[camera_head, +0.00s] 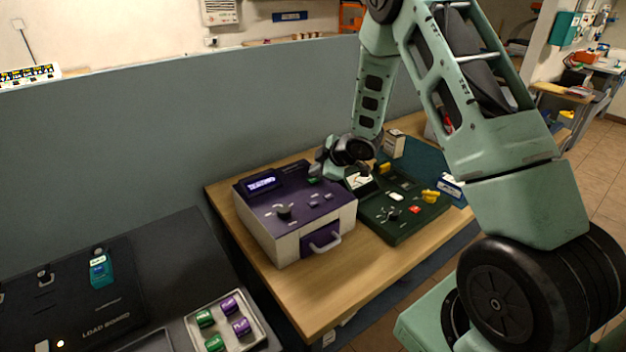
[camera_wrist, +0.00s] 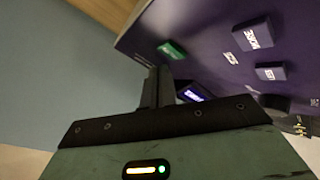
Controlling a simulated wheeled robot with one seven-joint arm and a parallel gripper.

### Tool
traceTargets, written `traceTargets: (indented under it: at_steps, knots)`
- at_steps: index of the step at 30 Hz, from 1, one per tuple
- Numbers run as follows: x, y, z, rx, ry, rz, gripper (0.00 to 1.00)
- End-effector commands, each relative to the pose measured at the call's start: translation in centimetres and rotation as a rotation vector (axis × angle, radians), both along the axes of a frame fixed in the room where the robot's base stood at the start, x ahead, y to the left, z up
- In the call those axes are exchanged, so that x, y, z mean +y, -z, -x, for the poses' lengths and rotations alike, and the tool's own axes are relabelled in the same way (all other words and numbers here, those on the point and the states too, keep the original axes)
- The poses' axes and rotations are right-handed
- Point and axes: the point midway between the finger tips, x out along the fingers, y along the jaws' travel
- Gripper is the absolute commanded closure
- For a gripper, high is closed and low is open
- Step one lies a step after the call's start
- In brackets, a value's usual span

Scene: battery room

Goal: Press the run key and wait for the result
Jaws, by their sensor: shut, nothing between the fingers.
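A purple-topped white tester (camera_head: 292,208) stands on the wooden table. Its lit display (camera_head: 262,184) carries a short word too blurred to read for sure, perhaps TESTING. A green key, likely the run key, sits on the top panel near the gripper (camera_head: 313,181); it also shows in the wrist view (camera_wrist: 172,50), its lettering unreadable. My gripper (camera_head: 318,169) is shut and empty over the panel's back right part. In the wrist view, the shut fingers (camera_wrist: 157,85) end just below the green key; contact cannot be told. They partly cover the display (camera_wrist: 193,93).
A black load board (camera_head: 75,300) and a tray of green and purple cells (camera_head: 262,325) lie at front left. A grey partition (camera_head: 150,130) rises behind.

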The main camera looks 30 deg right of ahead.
Motion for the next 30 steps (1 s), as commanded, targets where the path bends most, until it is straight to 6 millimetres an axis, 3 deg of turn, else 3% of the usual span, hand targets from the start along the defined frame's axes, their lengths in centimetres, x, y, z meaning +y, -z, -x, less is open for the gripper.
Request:
traceTargets:
  at_steps: [15,30]
  knots:
    - [0.0,-4.8,0.0,-0.001,0.001,0.0,1.0]
    - [0.0,-4.9,0.0,0.0,0.0,0.0,1.0]
